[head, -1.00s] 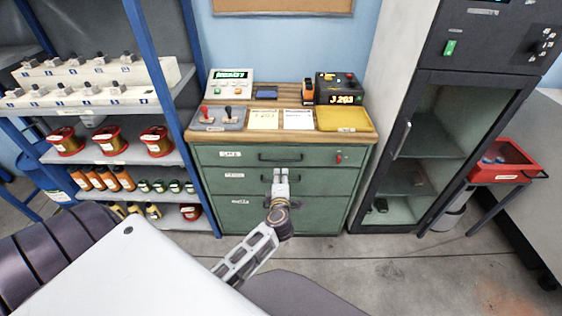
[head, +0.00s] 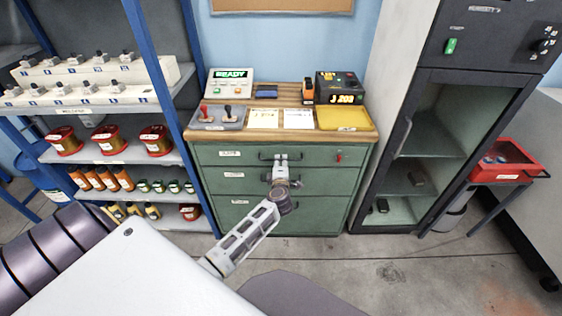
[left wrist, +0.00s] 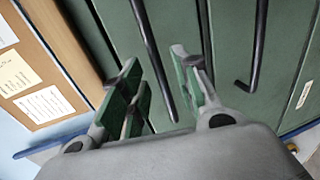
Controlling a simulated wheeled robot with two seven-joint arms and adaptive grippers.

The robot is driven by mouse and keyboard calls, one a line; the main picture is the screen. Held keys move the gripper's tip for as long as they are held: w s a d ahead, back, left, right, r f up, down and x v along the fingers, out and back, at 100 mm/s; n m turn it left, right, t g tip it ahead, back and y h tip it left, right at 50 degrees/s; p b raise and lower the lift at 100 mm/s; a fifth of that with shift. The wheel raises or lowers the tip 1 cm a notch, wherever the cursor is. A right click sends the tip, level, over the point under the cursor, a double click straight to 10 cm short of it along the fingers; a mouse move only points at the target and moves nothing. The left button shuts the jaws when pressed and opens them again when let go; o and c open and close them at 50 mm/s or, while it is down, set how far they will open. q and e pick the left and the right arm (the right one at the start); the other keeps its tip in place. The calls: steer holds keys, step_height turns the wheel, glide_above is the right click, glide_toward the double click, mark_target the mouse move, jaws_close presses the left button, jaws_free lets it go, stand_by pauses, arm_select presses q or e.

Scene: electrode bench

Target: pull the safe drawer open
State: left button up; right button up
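A green cabinet has several drawers with small labels too blurred to read surely. The top drawer (head: 220,158) is closed, with a dark bar handle (head: 267,156) and a red lock piece at its right. My left gripper (head: 281,157) is in front of this handle and covers part of it. In the left wrist view, the gripper (left wrist: 156,60) is open, and the top handle (left wrist: 150,40) runs between its two fingers as seen. I cannot tell whether the bar is within their reach in depth. My right gripper is not in view.
The middle drawer handle (left wrist: 259,50) lies just beside the fingers. The wooden cabinet top (head: 285,135) carries a yellow tray (head: 343,118), papers and devices. A blue-framed shelf stands left, and a glass-door cabinet (head: 395,150) stands close on the right.

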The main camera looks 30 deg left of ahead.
mark_target(281, 160)
arm_select(q)
steer(key=x, duration=0.3)
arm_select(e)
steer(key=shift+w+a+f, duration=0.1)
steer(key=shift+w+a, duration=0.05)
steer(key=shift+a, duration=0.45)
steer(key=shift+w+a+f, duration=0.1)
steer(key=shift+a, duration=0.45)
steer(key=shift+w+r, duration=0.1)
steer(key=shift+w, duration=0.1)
arm_select(q)
steer(key=c, duration=0.6)
jaws_close()
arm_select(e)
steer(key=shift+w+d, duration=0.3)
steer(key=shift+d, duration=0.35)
